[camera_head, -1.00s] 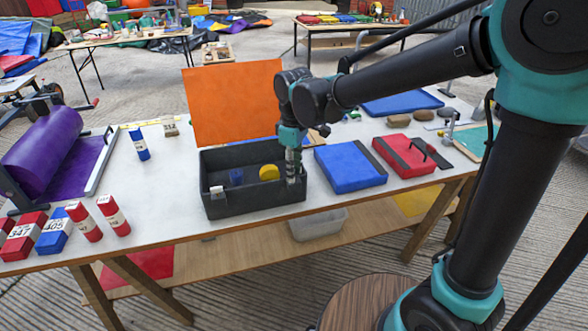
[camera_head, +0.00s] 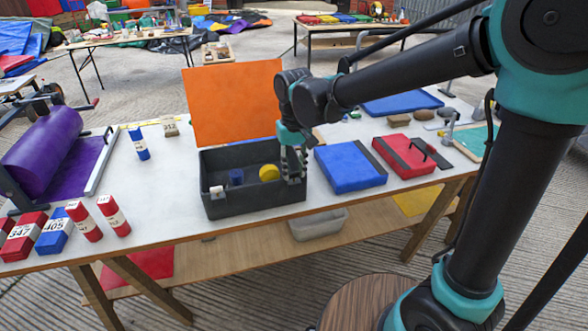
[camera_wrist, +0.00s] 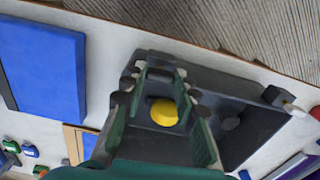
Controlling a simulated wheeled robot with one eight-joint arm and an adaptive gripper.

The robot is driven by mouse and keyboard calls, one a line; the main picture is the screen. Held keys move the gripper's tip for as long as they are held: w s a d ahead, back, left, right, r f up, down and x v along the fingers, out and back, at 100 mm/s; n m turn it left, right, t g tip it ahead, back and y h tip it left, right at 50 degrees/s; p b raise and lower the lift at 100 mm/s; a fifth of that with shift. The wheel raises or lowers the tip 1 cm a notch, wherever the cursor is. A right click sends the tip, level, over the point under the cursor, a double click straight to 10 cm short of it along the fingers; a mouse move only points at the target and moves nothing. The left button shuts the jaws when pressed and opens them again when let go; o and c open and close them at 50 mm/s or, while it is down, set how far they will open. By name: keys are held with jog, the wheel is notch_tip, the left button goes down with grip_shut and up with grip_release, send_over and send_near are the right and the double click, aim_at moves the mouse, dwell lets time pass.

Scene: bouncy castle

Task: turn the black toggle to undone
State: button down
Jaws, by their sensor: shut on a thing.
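My gripper (camera_head: 293,176) points down at the right end of the dark grey crate (camera_head: 225,202), inside or against its wall. In the wrist view my gripper's fingers (camera_wrist: 160,72) are closed around a small dark piece, which appears to be the black toggle (camera_wrist: 159,75). The toggle is dark against the dark crate and mostly hidden by the fingers, so its exact angle cannot be read. In the crate, a yellow round piece (camera_head: 269,173) and a blue cylinder (camera_head: 236,177) stand to the left of the fingers.
An orange panel (camera_head: 232,100) stands upright behind the crate. A blue pad (camera_head: 349,167) lies close to its right, then a red case with a black handle (camera_head: 403,157). Red and blue numbered blocks (camera_head: 52,232) stand at the front left. The table's front edge is near the crate.

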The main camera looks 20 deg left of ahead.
jog(key=shift+m, duration=0.4)
jog(key=c, duration=1.2)
grip_release()
jog(key=shift+o, duration=0.2)
notch_tip(320, 180, up, 12)
